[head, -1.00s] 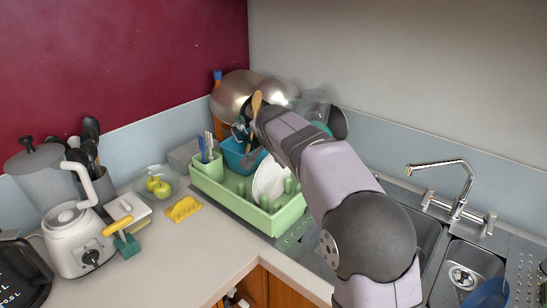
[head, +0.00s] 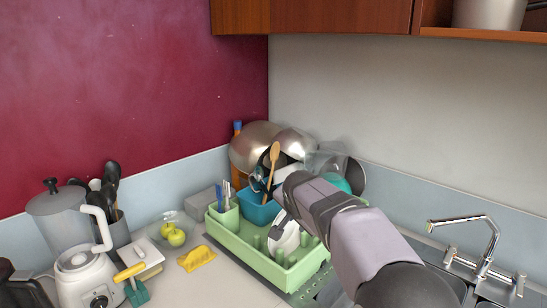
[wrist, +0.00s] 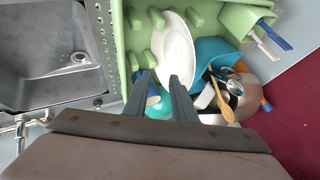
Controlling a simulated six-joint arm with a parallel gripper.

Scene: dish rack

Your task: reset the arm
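My gripper (wrist: 163,76) shows at the middle of the wrist view. Its two dark fingers stand apart and nothing is held between them. In the head view only a dark finger of it (head: 279,218) shows beside the white plate, below the end of my arm. The white plate (wrist: 174,45) stands in the green dish rack (head: 257,261), beyond the fingertips in the wrist view. Whether the fingers touch the plate cannot be told.
A teal tub (head: 259,212) and a green cutlery holder (head: 223,224) sit at the rack. Metal bowls (head: 255,146) and a wooden spoon (head: 271,170) are behind. A sink (wrist: 60,62) is beside the rack. A yellow sponge (head: 197,259) and blender (head: 85,277) are at left.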

